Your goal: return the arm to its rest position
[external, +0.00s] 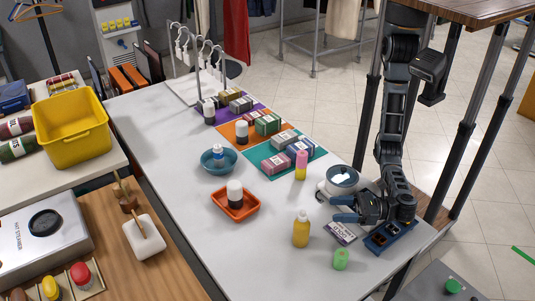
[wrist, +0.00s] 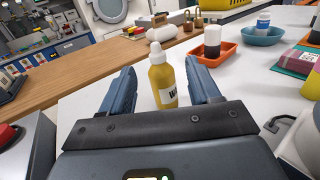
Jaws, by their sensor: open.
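My gripper (external: 335,209) is low over the right front part of the grey-white table (external: 262,262), its blue fingers pointing left. The fingers also show in the wrist view (wrist: 160,80), spread apart with nothing held between them. A yellow bottle (external: 301,229) stands upright on the table beyond the fingertips; in the wrist view the bottle (wrist: 162,82) appears in the gap between them, apart from both. My dark arm (external: 393,125) runs down at the right end of the table, bent near the tabletop.
A round white-and-grey pot (external: 342,180) stands close behind the gripper. A labelled card (external: 342,233) and a green item (external: 340,259) lie nearby. An orange tray (external: 236,213), a blue bowl (external: 219,167) and coloured mats with boxes are farther left. The front left tabletop is clear.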

